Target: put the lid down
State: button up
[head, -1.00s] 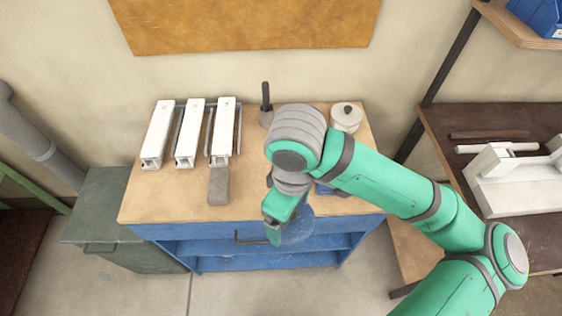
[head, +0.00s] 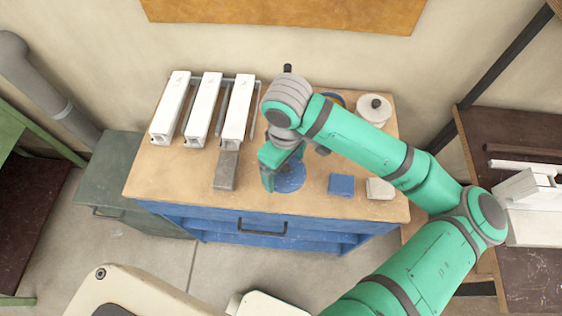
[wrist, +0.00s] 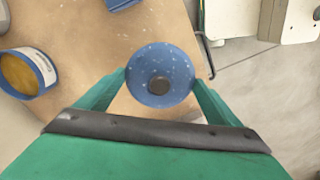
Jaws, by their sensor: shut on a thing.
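The lid is a round blue speckled disc with a dark knob; it shows in the wrist view (wrist: 160,55) and in the head view (head: 291,179). My gripper (wrist: 161,82) is shut on the lid, with a green finger at each side of its rim. In the head view my gripper (head: 272,167) is over the front middle of the wooden bench top (head: 310,207). I cannot tell whether the lid touches the bench.
White profiles (head: 207,108) on a rack stand at the left, with a grey block (head: 226,171) before them. Right are a blue block (head: 341,185), a pale block (head: 379,188) and a white lidded jar (head: 374,112). A blue tin (wrist: 43,68) with yellowish contents stands behind my arm.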

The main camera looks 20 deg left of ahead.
aim_at(282, 171)
jog(key=shift+w+a+f, duration=0.3)
jog(key=shift+a+f, duration=0.05)
jog(key=shift+f, duration=0.2)
jog(key=shift+w+a+f, duration=0.25)
jog(key=shift+a+f, duration=0.05)
jog(key=shift+f, duration=0.2)
jog(key=f, duration=0.3)
jog(key=shift+w, duration=0.2)
jog(key=shift+f, duration=0.15)
jog(key=shift+f, duration=0.2)
jog(key=o, duration=0.9)
jog(key=shift+s+a, duration=0.1)
jog(key=shift+r, duration=0.15)
notch_tip(282, 171, up, 12)
jog(key=shift+r, duration=0.1)
